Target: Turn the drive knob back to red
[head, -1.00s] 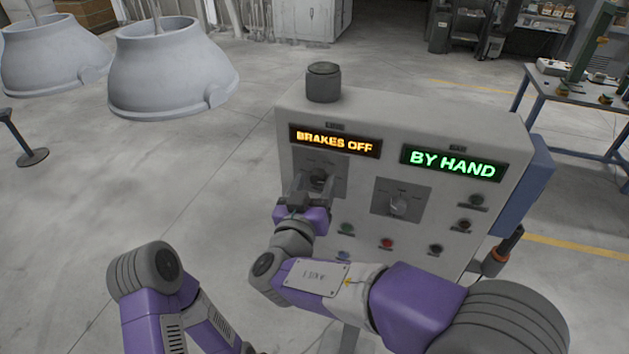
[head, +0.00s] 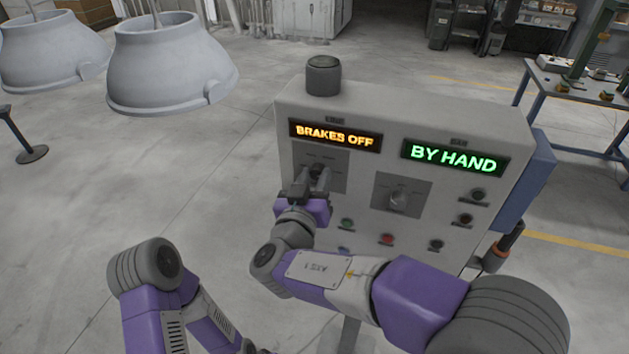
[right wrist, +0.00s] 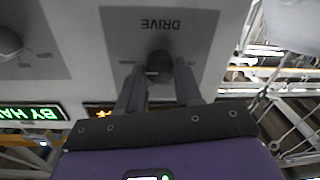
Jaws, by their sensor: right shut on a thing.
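The drive knob (right wrist: 159,63) is a dark round knob on a grey square plate marked DRIVE, upside down in the right wrist view. My right gripper (right wrist: 159,75) is shut on it, with one finger on each side. In the head view the right gripper (head: 311,178) is at the left plate of the control box (head: 420,115) and mostly hides the knob. The amber display (head: 335,135) above it reads BRAKES OFF. My left gripper is out of view; only part of my left arm shows at the lower left.
Two grey hoods (head: 168,62) hang at the upper left. A blue-framed table (head: 560,120) stands at the right.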

